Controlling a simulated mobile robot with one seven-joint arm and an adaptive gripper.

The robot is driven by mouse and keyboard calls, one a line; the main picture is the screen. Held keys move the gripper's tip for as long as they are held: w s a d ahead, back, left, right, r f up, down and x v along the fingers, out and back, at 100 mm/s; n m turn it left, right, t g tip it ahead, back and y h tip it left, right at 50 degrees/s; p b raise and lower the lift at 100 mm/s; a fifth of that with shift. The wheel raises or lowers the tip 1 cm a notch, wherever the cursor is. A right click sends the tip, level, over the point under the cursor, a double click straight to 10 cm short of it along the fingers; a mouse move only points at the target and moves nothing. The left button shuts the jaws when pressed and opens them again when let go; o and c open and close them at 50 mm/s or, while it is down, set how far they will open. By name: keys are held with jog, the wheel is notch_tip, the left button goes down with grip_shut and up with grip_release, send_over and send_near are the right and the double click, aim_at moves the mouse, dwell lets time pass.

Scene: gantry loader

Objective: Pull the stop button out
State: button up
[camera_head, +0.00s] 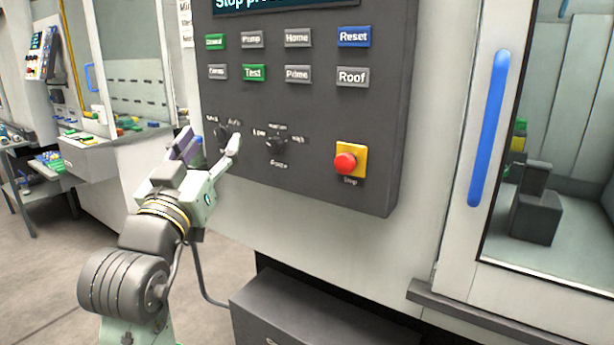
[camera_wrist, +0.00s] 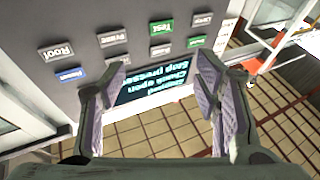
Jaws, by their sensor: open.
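The stop button (camera_head: 346,163) is a red mushroom head on a yellow square plate, low at the right of the dark grey control panel (camera_head: 310,110). It does not show in the wrist view. My gripper (camera_head: 212,142) is open and empty in front of the panel's left part, left of the stop button and near the left rotary knob. In the wrist view my gripper (camera_wrist: 165,85) has its two fingers apart, with the panel's screen (camera_wrist: 150,88) between and beyond them. The screen text, upside down there, includes "Stop pressed".
Labelled push buttons, such as Reset (camera_head: 354,37) and Test (camera_head: 254,73), sit above. A rotary knob (camera_head: 276,143) lies between my gripper and the stop button. A blue door handle (camera_head: 489,128) stands to the right. A dark box (camera_head: 300,310) juts out below the panel.

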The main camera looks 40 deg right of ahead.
aim_at(343, 165)
jog(key=s+d+f+m+g+h, duration=0.1)
jog(key=s+d+f+m+g, duration=0.3)
jog(key=d, duration=0.4)
jog(key=s+d+f+m+g+h, duration=0.1)
jog(key=s+d+f+g, duration=0.1)
jog(key=s+d+g, duration=0.45)
jog(key=shift+t, duration=0.65)
jog(key=shift+w+a+f+p+x, duration=0.15)
jog(key=shift+w+x, duration=0.1)
jog(key=shift+x, duration=1.55)
jog(key=shift+w+a+f+p+x, duration=0.15)
jog(key=shift+w+x, duration=0.15)
jog(key=shift+x, duration=1.5)
jog(key=shift+w+f+p+x, duration=0.15)
jog(key=shift+w+x, duration=0.1)
jog(key=shift+x, duration=1.55)
jog(key=shift+c, duration=0.6)
jog(key=c, duration=1)
jog(key=shift+s+a, duration=0.1)
jog(key=shift+a, duration=0.25)
jog(key=o, duration=1.1)
